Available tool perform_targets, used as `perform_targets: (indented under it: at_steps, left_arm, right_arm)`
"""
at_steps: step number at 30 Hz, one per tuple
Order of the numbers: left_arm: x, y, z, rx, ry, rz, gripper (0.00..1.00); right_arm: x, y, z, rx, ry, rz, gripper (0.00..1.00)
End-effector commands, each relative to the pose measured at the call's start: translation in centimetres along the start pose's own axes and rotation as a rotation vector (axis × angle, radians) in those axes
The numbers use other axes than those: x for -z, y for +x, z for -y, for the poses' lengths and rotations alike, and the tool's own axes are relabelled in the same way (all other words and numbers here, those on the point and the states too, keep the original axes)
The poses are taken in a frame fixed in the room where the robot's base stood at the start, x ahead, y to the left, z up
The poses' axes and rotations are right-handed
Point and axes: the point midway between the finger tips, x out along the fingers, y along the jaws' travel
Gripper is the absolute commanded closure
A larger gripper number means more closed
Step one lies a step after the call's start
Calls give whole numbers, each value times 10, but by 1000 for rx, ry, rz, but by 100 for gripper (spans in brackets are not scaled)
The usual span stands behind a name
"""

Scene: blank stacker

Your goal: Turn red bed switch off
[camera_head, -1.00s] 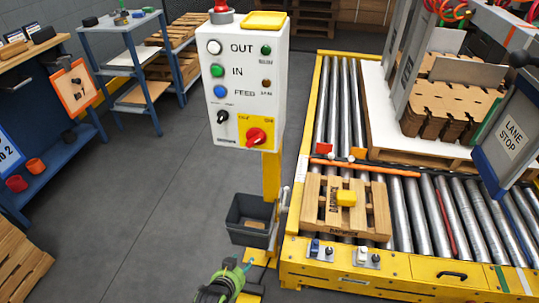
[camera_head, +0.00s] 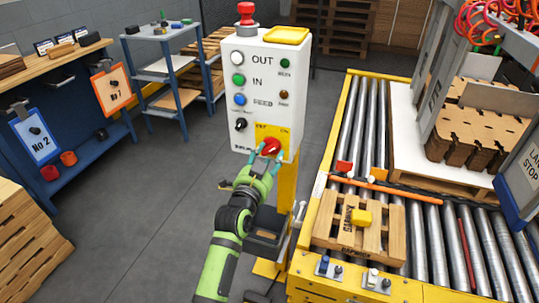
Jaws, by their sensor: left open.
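A white control box (camera_head: 241,75) on a yellow post stands in the middle of the head view. Low on its front, a red rotary knob (camera_head: 270,146) sits on a yellow plate (camera_head: 285,133) with small lettering, including ON at the right. My left gripper (camera_head: 266,161), green with teal fingers, is open just below and in front of the knob. Its fingertips reach the knob's lower edge; I cannot tell whether they touch. The gripper partly covers the knob, and its exact angle is hard to read. My right gripper is not in view.
The box also carries white, green and blue buttons, a black selector (camera_head: 240,125) and a red mushroom button (camera_head: 246,14) on top. A roller conveyor (camera_head: 430,238) with a small pallet (camera_head: 359,229) stands at right. A dark bin (camera_head: 265,235) sits below. Grey floor at left is clear.

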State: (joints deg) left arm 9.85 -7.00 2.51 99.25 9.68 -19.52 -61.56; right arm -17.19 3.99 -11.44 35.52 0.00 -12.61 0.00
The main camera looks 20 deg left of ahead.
Motion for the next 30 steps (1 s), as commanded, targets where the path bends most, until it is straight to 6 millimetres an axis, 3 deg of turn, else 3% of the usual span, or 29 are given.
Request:
perform_targets:
  at_steps: [12, 15, 16, 30]
  left_arm:
    - [0, 10, 0, 0, -2, 0, 51]
    - [0, 10, 0, 0, -2, 0, 91]
    - [0, 10, 0, 0, -2, 0, 100]
    - [1, 10, 1, -1, -55, 1, 100]
  right_arm:
    - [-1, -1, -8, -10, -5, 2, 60]
    - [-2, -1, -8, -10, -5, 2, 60]
    - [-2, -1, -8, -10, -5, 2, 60]
    - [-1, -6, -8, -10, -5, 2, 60]
